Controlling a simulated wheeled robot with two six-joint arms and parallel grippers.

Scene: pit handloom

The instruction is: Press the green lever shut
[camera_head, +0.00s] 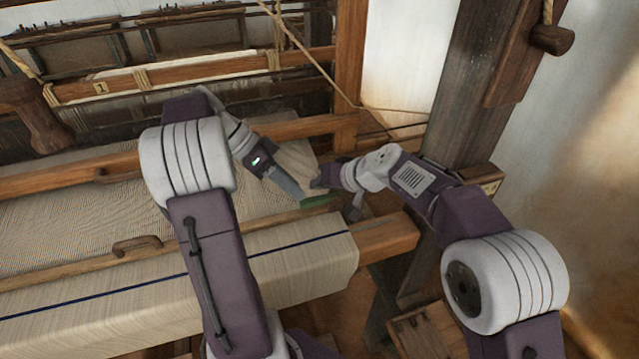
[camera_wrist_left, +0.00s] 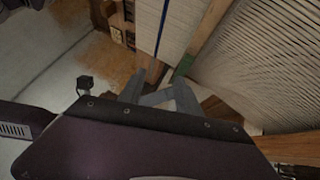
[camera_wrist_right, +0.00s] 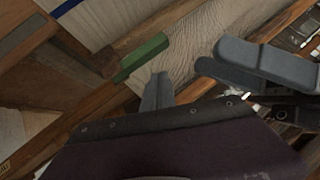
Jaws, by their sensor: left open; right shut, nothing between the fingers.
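The green lever (camera_head: 316,201) is at the right end of the loom's front cloth area, beside the wooden beam. It also shows in the left wrist view (camera_wrist_left: 183,66) and in the right wrist view (camera_wrist_right: 143,57). My left gripper (camera_wrist_left: 158,90) is open and empty, with its fingers close to the lever. Its grey fingers partly cover the lever's surroundings in the head view. My right gripper (camera_wrist_right: 158,78) is shut and empty, its tips just short of the lever. I cannot tell whether either gripper touches the lever, nor its exact angle.
The cloth roll (camera_head: 300,262) with a blue stripe lies in front, with the wooden beam end (camera_head: 390,236) at its right. A thick wooden post (camera_head: 465,85) stands behind my right arm. The two grippers are very near each other.

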